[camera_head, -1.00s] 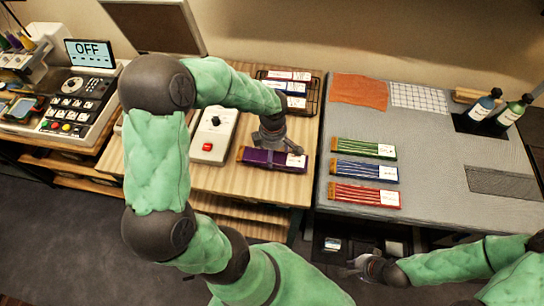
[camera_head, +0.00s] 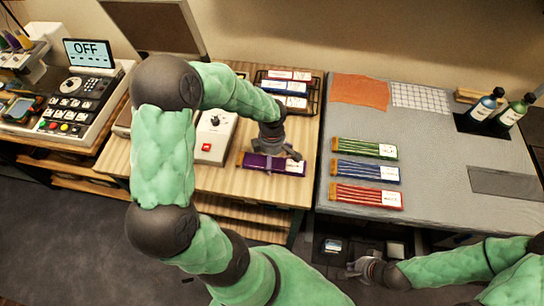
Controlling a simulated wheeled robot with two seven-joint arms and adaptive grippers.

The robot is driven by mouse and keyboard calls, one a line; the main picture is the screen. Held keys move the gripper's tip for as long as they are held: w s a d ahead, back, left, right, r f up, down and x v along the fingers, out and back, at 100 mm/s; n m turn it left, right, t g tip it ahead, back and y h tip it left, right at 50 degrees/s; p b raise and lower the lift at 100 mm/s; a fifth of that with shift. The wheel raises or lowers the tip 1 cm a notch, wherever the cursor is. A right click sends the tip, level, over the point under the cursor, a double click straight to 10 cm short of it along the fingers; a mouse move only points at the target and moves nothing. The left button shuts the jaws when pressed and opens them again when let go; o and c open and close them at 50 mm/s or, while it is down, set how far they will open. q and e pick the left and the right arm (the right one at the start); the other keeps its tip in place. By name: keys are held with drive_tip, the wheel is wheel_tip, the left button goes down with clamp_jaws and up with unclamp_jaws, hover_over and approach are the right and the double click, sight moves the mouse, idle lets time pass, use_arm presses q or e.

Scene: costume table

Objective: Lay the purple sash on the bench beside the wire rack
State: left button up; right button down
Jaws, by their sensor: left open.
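The purple sash (camera_head: 262,164) is a folded bundle with a white label. It lies on the wooden bench (camera_head: 225,183), just in front of the dark wire rack (camera_head: 314,101). The rack holds several folded sashes, with red, blue and dark ones showing. My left gripper (camera_head: 277,153) is open just above the purple sash, close to its label end; whether its fingers touch the sash I cannot tell. My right gripper (camera_head: 356,268) is low at the front of the grey table, away from the sash; its finger state is unclear.
Green (camera_head: 364,148), blue (camera_head: 365,171) and red (camera_head: 366,195) striped bundles lie on the grey table (camera_head: 440,150) at right. A white box with a red button (camera_head: 215,137) stands left of the sash. Two bottles (camera_head: 486,104) stand at far right.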

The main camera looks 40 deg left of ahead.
use_arm(q)
drive_tip(key=shift+r, duration=0.2)
wheel_tip(320, 180, up, 12)
drive_tip(key=p, duration=0.3)
idle(0.6)
